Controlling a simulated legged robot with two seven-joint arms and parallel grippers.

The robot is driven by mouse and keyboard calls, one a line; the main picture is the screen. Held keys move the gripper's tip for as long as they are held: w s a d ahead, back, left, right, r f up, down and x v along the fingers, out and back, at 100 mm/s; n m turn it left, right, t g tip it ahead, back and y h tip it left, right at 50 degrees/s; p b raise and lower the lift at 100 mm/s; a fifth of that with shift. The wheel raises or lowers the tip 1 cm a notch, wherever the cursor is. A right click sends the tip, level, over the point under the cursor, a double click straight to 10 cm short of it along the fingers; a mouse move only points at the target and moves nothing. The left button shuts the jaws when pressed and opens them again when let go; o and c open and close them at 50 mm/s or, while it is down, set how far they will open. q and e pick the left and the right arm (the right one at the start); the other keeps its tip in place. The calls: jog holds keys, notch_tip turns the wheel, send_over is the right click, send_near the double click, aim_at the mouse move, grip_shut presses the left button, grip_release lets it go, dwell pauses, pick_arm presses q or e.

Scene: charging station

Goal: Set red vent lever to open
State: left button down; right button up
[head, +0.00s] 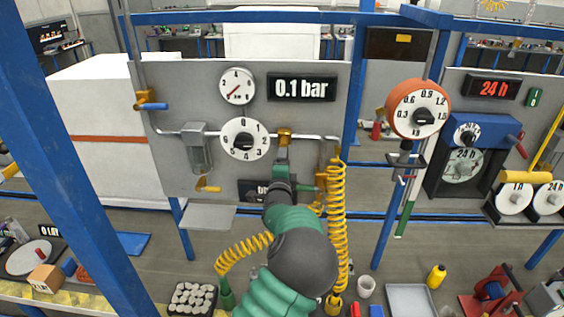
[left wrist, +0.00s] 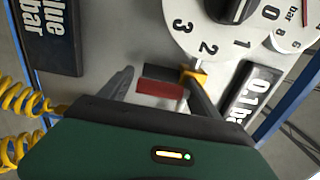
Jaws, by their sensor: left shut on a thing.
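The red vent lever (left wrist: 160,88) shows in the left wrist view as a short red bar beside a dark block, in front of the grey panel. My left gripper (left wrist: 161,82) has one finger on each side of it and is shut on it. A brass fitting (left wrist: 194,76) is close to the right finger. In the head view my left gripper (head: 282,158) is at the panel, just below the brass fitting (head: 285,136) on the pipe. The lever is hidden there behind my gripper and wrist. My right gripper is not in view.
The grey panel (head: 175,85) carries a needle gauge (head: 237,86), a display reading 0.1 bar (head: 301,87) and a numbered dial (head: 244,138). A coiled yellow hose (head: 338,220) hangs close to the right of my arm. A small shelf (head: 208,217) juts out at lower left.

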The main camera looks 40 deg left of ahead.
pick_arm(q)
jog(key=shift+d+f, duration=0.3)
jog(key=shift+f, duration=0.35)
jog(key=shift+c, duration=2.4)
grip_release()
jog(key=o, duration=0.3)
jog(key=shift+d+r, duration=0.15)
jog(key=shift+r, duration=0.1)
jog(key=shift+o, duration=0.2)
jog(key=shift+d+r, duration=0.15)
jog(key=shift+r, duration=0.05)
jog(key=p+v, duration=0.3)
jog(key=v, duration=1.4)
jog(key=shift+p, duration=0.3)
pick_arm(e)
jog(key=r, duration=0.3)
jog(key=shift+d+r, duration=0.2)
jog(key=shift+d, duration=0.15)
